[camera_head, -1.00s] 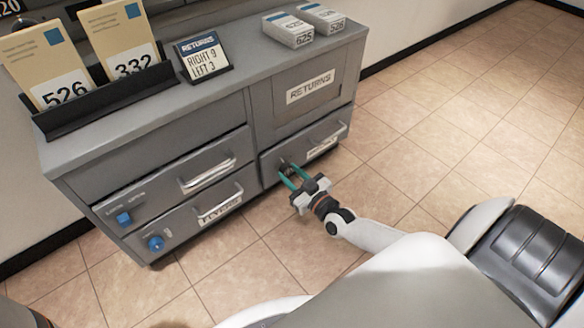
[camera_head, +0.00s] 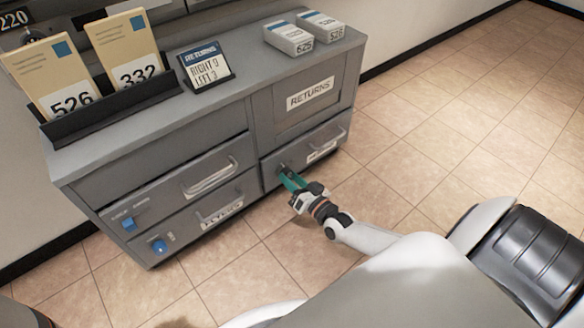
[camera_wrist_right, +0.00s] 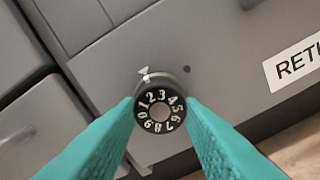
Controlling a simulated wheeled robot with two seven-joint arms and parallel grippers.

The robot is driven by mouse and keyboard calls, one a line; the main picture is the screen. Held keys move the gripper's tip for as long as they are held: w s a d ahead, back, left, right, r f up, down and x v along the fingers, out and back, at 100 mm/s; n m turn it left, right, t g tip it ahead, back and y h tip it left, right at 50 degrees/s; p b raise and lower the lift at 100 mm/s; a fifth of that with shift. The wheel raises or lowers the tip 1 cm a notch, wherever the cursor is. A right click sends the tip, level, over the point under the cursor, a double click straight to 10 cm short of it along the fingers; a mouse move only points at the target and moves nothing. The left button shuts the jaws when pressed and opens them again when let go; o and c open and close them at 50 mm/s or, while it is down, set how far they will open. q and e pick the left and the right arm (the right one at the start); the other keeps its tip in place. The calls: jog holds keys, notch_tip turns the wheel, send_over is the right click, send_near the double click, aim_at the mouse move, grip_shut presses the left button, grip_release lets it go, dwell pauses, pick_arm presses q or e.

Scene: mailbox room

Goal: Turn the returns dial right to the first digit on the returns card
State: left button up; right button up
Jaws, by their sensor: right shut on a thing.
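The returns card (camera_head: 205,68) stands on the cabinet top in the head view and reads "RIGHT 9, LEFT 3". The returns dial (camera_wrist_right: 159,111) is a black round knob with white digits on the grey drawer front in the right wrist view. A small white pointer (camera_wrist_right: 145,74) sits at its upper left rim, nearest the digit 2. My right gripper (camera_wrist_right: 159,113) is shut on the dial, with one teal finger at each side. It also shows at the lower right drawer in the head view (camera_head: 284,173). My left gripper is not in view.
The grey cabinet (camera_head: 100,160) has several drawers with bar handles, and a RETURNS label (camera_head: 310,93) marks its upper right door. Two small boxes (camera_head: 306,33) and a black rack (camera_head: 110,112) with envelopes 526 and 332 stand on top. Tiled floor (camera_head: 440,110) is free at right.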

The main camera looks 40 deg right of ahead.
jog(key=m, duration=0.4)
jog(key=shift+m, duration=0.3)
jog(key=m, duration=0.5)
jog(key=m+b, duration=0.1)
jog(key=m, duration=0.4)
jog(key=shift+m, duration=0.4)
jog(key=shift+r+m+b, duration=0.1)
jog(key=shift+m+b, duration=0.55)
jog(key=shift+m, duration=1.95)
jog(key=o, duration=1)
